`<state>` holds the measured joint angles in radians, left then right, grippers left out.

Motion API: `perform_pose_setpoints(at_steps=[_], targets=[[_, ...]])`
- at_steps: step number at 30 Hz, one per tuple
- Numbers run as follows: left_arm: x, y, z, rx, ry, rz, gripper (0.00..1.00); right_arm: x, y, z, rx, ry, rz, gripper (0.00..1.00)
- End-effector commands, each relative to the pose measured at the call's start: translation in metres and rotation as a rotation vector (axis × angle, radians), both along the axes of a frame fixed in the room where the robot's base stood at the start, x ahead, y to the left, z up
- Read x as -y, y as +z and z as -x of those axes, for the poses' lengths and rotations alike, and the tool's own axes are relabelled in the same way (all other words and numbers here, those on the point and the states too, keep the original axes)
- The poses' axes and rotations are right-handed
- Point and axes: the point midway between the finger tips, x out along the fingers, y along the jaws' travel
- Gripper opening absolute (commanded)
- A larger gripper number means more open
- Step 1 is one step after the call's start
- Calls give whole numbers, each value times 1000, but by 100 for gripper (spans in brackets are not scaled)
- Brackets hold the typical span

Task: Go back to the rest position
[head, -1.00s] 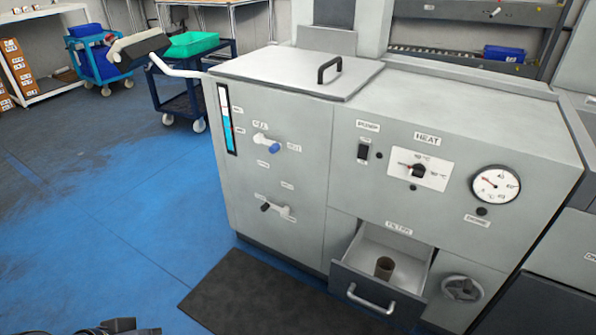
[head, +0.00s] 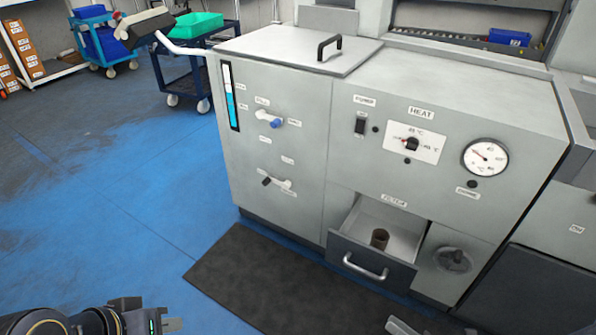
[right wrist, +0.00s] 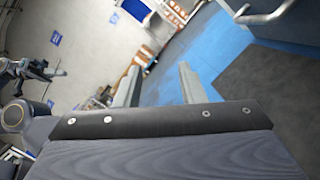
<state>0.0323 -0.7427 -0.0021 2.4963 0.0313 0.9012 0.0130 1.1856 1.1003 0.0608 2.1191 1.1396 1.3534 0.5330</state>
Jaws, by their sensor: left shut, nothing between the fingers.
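My left gripper (head: 173,324) is at the bottom left of the head view, over the blue floor left of the black mat. It is shut and holds nothing. My right gripper (right wrist: 157,85) shows in the right wrist view with its two fingers apart and nothing between them. A small grey part at the bottom edge of the head view, below the drawer, seems to belong to my right gripper (head: 402,326). Both grippers are apart from the grey machine (head: 290,130).
A black mat (head: 250,275) lies before the machine. A blue cart (head: 180,75) with a green bin (head: 197,25) stands behind. The floor at left (head: 110,210) is clear.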

Motion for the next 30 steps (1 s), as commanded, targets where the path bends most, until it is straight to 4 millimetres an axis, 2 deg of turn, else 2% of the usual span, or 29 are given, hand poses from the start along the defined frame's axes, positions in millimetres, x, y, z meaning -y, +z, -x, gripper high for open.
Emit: perform_pose_setpoints(at_steps=[1, 6, 12, 21, 30], targets=[[0, 0, 0, 0, 0, 0, 0, -4, 15, -1, 59, 77, 85, 36], [0, 0, 0, 0, 0, 0, 0, -24, 66, 9, 321, 383, 417, 36], [0, 0, 0, 0, 0, 0, 0, -40, 113, 32, 684, 718, 815, 36], [0, 0, 0, 0, 0, 0, 0, -41, 164, 63, 1283, 1100, 1408, 36], [0, 0, 0, 0, 0, 0, 0, -30, 198, 75, 1700, 1243, 1834, 36]])
